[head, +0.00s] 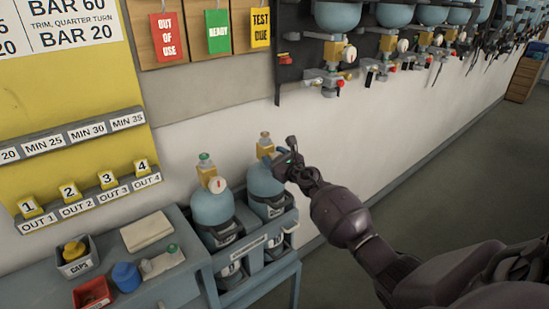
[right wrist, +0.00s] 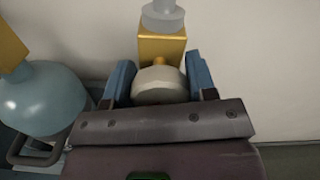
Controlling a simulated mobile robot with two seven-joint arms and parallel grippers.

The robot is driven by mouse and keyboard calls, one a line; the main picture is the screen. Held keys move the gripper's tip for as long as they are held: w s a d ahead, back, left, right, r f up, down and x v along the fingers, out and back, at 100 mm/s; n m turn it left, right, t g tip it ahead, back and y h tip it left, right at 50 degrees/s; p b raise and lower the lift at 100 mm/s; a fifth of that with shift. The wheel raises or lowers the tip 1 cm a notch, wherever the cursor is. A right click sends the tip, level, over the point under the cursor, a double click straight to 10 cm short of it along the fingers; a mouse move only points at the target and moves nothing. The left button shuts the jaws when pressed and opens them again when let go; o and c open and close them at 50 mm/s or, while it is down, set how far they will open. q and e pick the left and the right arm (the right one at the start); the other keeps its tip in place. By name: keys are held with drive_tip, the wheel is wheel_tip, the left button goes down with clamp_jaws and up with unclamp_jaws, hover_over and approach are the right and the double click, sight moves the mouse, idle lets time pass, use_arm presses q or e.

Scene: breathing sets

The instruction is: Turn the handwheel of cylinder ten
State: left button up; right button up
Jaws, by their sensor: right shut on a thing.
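Two blue-grey cylinders with yellow valve blocks stand in a rack at the bench end. My right gripper (head: 287,161) is at the valve of the right cylinder (head: 265,186). In the right wrist view its blue fingers (right wrist: 160,82) stand on both sides of a pale round handwheel (right wrist: 161,86), shut on it. The handwheel sits in front of the yellow valve block (right wrist: 162,47), which has a grey cap on top. In the head view the gripper hides this handwheel. My left gripper is not in view.
The left cylinder (head: 211,208) stands close beside, with a green top and a white round face with a red mark. The bench (head: 190,236) holds a caps box (head: 77,263), a red tray (head: 92,294) and a blue pot (head: 126,276). Several sets hang on the wall.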

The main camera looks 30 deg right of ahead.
drive_tip(key=m+p, duration=0.1)
drive_tip(key=m, duration=0.5)
drive_tip(key=shift+m+p, duration=0.3)
drive_tip(key=shift+m, duration=0.1)
drive_tip(key=m, duration=0.3)
drive_tip(key=shift+d+m+p, duration=0.1)
drive_tip(key=shift+m+p, duration=0.2)
drive_tip(key=m, duration=0.3)
drive_tip(key=shift+m+p, duration=0.3)
drive_tip(key=m+p, duration=0.1)
drive_tip(key=m, duration=0.4)
drive_tip(key=m+p, duration=0.1)
drive_tip(key=m, duration=0.3)
drive_tip(key=shift+f+m, duration=0.1)
drive_tip(key=shift+m, duration=0.5)
